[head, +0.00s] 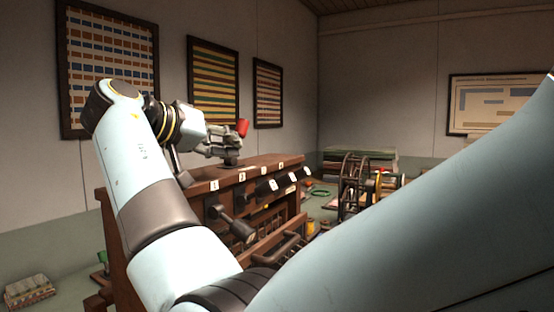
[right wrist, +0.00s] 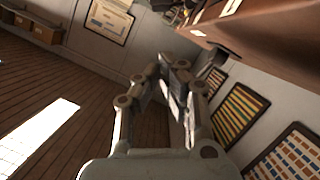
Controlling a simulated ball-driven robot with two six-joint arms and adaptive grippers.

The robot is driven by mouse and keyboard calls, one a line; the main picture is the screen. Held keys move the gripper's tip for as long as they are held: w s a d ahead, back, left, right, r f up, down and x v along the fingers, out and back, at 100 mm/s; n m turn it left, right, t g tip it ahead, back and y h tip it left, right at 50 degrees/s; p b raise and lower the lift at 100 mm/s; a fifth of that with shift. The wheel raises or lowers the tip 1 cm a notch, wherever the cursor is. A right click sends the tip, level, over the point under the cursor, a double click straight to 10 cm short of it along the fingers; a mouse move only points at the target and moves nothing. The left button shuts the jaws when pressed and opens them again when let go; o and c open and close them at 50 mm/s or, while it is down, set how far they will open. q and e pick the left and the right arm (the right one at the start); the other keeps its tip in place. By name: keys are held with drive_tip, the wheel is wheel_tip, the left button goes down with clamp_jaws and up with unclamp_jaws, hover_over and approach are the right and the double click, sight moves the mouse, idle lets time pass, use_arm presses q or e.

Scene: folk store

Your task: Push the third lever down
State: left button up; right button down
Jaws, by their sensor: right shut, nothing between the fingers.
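A brown wooden cabinet (head: 252,172) carries a row of dark levers, with small white number tags along its top edge. The nearest lever (head: 238,228) points outward and hangs lower than the others. Farther along, the second lever (head: 268,186), the third lever (head: 292,177) and the fourth lever (head: 306,172) sit higher, with pale ends. My right gripper (head: 230,152) is above the near part of the cabinet top, apart from the third lever. It is shut and empty. The right wrist view also shows my right gripper (right wrist: 165,75), with the cabinet (right wrist: 262,30) beyond it. My left gripper is out of view.
My right arm covers the cabinet's near left and much of the foreground. A red object (head: 242,127) shows by the gripper. A dark wheel-like device (head: 352,185) stands on the right. Framed striped panels (head: 213,80) hang on the wall behind.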

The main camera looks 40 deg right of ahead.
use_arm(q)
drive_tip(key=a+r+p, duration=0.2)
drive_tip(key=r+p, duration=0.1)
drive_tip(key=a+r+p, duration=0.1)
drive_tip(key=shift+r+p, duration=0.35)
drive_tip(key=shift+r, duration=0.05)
use_arm(e)
drive_tip(key=s+f+x, duration=0.1)
drive_tip(key=f+x, duration=0.1)
drive_tip(key=x, duration=1)
drive_tip(key=shift+s+f, duration=0.15)
drive_tip(key=shift+s, duration=0.1)
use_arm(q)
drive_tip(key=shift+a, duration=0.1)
use_arm(e)
drive_tip(key=shift+a, duration=0.1)
